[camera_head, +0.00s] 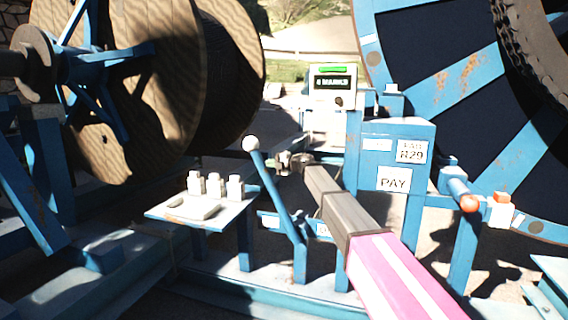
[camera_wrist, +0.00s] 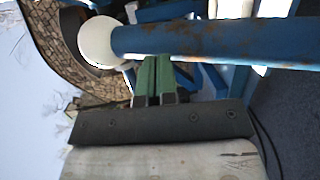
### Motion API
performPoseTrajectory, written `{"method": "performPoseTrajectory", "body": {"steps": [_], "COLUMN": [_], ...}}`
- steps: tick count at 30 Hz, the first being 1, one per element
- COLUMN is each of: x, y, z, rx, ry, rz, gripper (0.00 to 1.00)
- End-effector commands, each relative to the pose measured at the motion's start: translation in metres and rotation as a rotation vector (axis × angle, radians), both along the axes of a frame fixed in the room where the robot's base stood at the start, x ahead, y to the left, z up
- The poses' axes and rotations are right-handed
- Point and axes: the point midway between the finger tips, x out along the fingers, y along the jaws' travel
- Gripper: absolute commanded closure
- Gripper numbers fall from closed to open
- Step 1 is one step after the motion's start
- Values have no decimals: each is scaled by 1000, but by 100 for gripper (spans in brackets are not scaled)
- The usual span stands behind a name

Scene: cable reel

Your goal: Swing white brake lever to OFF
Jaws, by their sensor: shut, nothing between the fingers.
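The brake lever (camera_head: 275,189) is a blue bar with a white ball knob (camera_head: 250,143). It rises from a low bracket on the blue frame and leans left in the head view. My gripper (camera_head: 284,161) is just right of the lever's upper part, shut and empty. In the wrist view the green fingers (camera_wrist: 154,80) lie together, and their tips end at the edge of the blue bar (camera_wrist: 225,42), close to the white knob (camera_wrist: 100,42). I cannot tell whether they touch the bar. No OFF mark is readable.
A wooden cable reel (camera_head: 130,80) stands at the left and a large blue wheel (camera_head: 470,75) at the right. A small shelf (camera_head: 165,212) with white blocks is left of the lever. A blue box with a PAY sign (camera_head: 394,179) and a display (camera_head: 333,84) stand behind my arm.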

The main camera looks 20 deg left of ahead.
Motion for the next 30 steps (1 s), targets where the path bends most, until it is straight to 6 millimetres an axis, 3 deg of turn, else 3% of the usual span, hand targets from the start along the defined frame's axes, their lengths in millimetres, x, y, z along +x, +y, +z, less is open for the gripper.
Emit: {"method": "performPoseTrajectory", "body": {"steps": [3, 12, 24, 30], "x": [1, 2, 7, 4], "y": [17, 37, 40, 31], "z": [-6, -12, -14, -8], "rx": [0, -1, -4, -3], "ry": [1, 1, 1, 0], "rz": [1, 5, 6, 2], "gripper": [100, 100, 100, 100]}}
